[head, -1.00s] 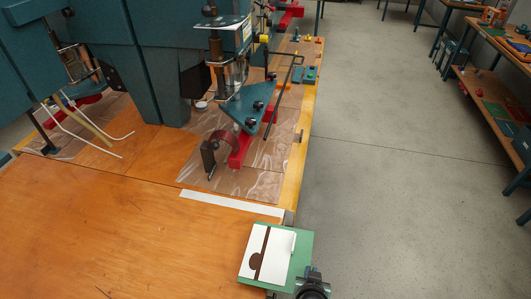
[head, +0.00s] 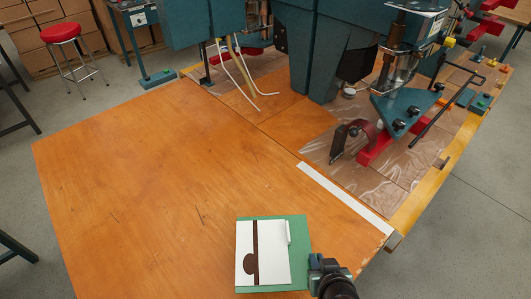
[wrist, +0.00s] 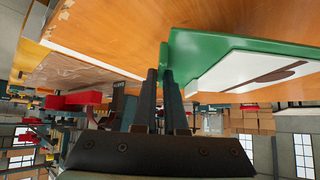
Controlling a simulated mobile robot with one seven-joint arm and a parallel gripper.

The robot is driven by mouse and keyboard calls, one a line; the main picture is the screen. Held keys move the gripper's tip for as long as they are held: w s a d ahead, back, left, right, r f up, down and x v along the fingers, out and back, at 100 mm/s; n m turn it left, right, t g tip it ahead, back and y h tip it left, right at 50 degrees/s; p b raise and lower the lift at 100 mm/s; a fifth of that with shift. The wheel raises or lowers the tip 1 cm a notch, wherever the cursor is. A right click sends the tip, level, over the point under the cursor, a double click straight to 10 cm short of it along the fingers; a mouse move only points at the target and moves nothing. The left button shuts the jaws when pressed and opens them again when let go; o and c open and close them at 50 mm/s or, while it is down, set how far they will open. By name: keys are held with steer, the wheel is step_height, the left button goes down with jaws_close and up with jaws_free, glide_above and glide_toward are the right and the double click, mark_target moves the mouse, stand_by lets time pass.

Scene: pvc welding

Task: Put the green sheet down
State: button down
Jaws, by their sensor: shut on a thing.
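The green sheet (head: 299,226) shows at the bottom middle of the head view, over the wooden table near its front right corner. A white panel (head: 272,262) with a brown strip and a brown rounded patch lies on its face. My gripper (head: 318,268) is at the sheet's right edge in the head view, and its fingertips are hard to make out there. In the wrist view, my two dark fingers (wrist: 160,76) are closed on the edge of the green sheet (wrist: 215,50). I cannot tell whether the sheet touches the table.
The wooden table (head: 150,180) has wide bare room left of the sheet. A white strip (head: 345,198) lies beyond the sheet. The teal welding machine (head: 335,45) with its red clamp (head: 378,143) stands at the back right. A red stool (head: 61,33) stands at the far left.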

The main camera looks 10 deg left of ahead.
mark_target(291, 269)
steer(key=a+n+y, duration=0.1)
steer(key=a, duration=0.1)
steer(key=a+r+n, duration=0.1)
steer(key=a, duration=0.1)
steer(key=a+r+n+g+y, duration=0.1)
steer(key=a, duration=0.1)
steer(key=shift+s+r+y+b, duration=0.25)
steer(key=shift+y+b, duration=0.05)
steer(key=shift+b, duration=0.1)
step_height(291, 269, down, 10)
steer(key=shift+d+f, duration=0.1)
steer(key=shift+b, duration=0.35)
steer(key=c, duration=1)
jaws_free()
